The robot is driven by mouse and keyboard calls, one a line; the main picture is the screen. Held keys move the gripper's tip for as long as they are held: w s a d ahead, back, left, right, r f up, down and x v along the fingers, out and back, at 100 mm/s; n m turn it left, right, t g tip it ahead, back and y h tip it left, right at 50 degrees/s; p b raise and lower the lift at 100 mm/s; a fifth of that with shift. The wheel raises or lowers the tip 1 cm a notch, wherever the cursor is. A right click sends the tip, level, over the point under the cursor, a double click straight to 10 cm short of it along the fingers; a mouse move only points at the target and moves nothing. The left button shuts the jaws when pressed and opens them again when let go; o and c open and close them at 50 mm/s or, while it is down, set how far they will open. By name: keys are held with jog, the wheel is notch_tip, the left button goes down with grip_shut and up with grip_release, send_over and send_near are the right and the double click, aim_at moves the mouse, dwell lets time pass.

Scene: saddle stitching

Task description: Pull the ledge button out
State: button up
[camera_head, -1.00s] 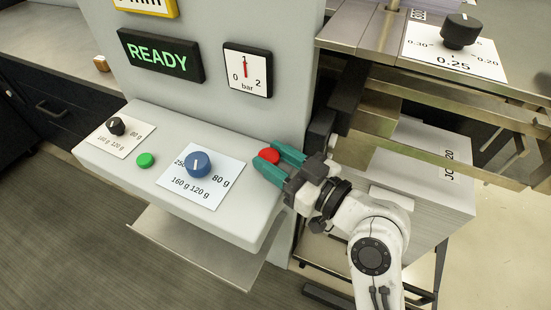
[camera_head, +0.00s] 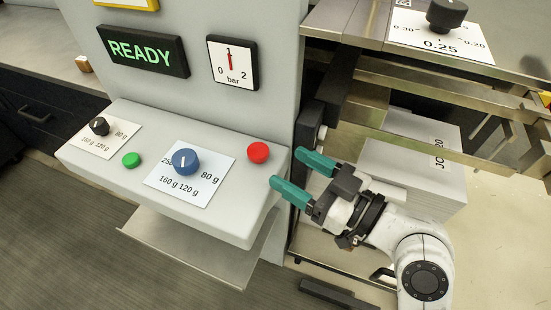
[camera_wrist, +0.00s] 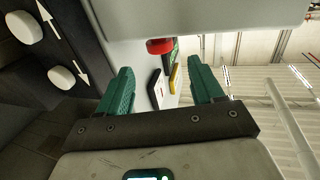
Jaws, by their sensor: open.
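The ledge button is a red round button (camera_head: 258,152) at the right end of the grey ledge (camera_head: 225,220). In the wrist view the red button (camera_wrist: 160,46) shows beyond the fingertips, a little left of the middle of the gap. My gripper (camera_head: 283,169) has teal fingers, which are open with nothing between them. It is to the right of the button, off the ledge's right edge and apart from the button. In the wrist view the two fingers of my gripper (camera_wrist: 168,80) stand wide apart.
A blue knob (camera_head: 185,160), a green button (camera_head: 131,159) and a black knob (camera_head: 99,126) sit along the ledge to the left. A READY display (camera_head: 143,51) and a pressure gauge (camera_head: 232,62) are above. Metal rails (camera_head: 420,80) and a paper stack (camera_head: 425,150) are at right.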

jog(key=shift+v, duration=1.95)
jog(key=s+d+f+m+g+h+p, duration=0.2)
jog(key=s+d+f+m+h, duration=0.1)
jog(key=d+f+h, duration=0.4)
jog(key=s+d+f+m+g+h+p, duration=0.1)
jog(key=s+d+f+m+g+h, duration=0.2)
jog(key=f, duration=0.6)
jog(key=s+d+f+m+g+h+p, duration=0.1)
jog(key=s+d+f+m+g+h, duration=0.1)
jog(key=s+d, duration=0.3)
jog(key=s+d+f+m+g+h+p, duration=0.1)
jog(key=s+d+f+m+g+h, duration=0.1)
jog(key=s+d, duration=0.4)
jog(key=s+f+m+h, duration=0.1)
jog(key=s+f, duration=0.1)
jog(key=s, duration=0.1)
jog(key=shift+s+d, duration=0.2)
jog(key=shift+s, duration=0.15)
